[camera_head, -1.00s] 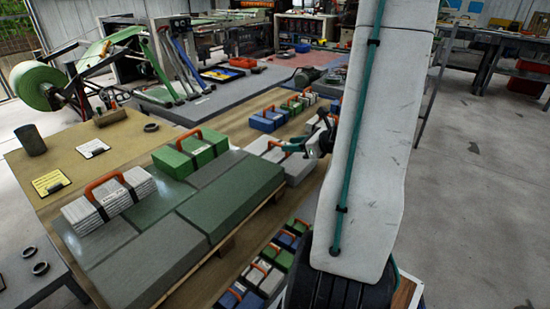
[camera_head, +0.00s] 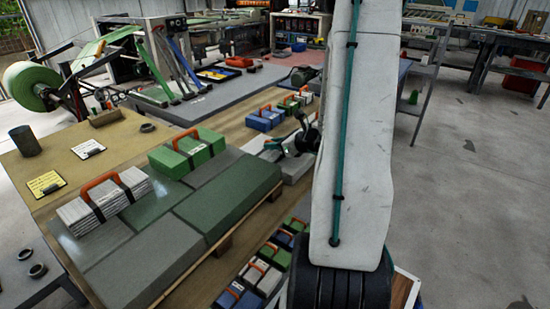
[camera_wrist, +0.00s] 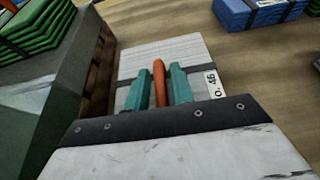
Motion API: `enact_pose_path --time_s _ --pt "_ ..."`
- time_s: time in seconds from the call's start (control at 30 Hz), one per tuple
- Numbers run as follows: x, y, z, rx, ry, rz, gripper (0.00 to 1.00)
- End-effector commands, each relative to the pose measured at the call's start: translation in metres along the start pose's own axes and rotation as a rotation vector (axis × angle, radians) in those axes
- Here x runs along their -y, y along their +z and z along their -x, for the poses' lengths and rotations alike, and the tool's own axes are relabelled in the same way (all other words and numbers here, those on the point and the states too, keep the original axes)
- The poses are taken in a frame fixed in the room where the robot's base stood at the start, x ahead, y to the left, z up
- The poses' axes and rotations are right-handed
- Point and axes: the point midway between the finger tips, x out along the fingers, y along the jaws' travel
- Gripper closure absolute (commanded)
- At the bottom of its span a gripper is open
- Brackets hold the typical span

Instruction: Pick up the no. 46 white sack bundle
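The no. 46 white sack bundle (camera_wrist: 196,55) lies below my gripper in the wrist view, with a dark strap, an orange handle (camera_wrist: 159,80) and a tag (camera_wrist: 214,84) partly reading "o. 46". My gripper (camera_wrist: 160,88) has its two teal fingers on either side of the handle, with a narrow gap showing on each side. In the head view the white bundle (camera_head: 295,169) is partly hidden by my gripper (camera_head: 279,147) and arm.
A pallet stack of green and grey blocks (camera_head: 228,200) stands close on the left. On it sit another white bundle (camera_head: 104,197) and a green bundle (camera_head: 187,152). A blue bundle (camera_head: 264,118) lies beyond. Several bundles line the lower shelf.

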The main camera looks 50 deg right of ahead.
Motion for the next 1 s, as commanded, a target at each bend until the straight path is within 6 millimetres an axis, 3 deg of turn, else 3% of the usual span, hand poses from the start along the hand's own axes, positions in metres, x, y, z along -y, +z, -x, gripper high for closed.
enact_pose_path --time_s 0.03,0.07,0.1,1.0 --pt "0.0001 0.0000 0.0002 0.000 0.000 0.000 0.91" --pt "0.0001 0.0000 0.0003 0.000 0.000 0.000 0.99" --pt "0.0002 0.0000 0.0003 0.000 0.000 0.000 1.00" --pt "0.0002 0.0001 0.0005 0.000 0.000 0.000 1.00"
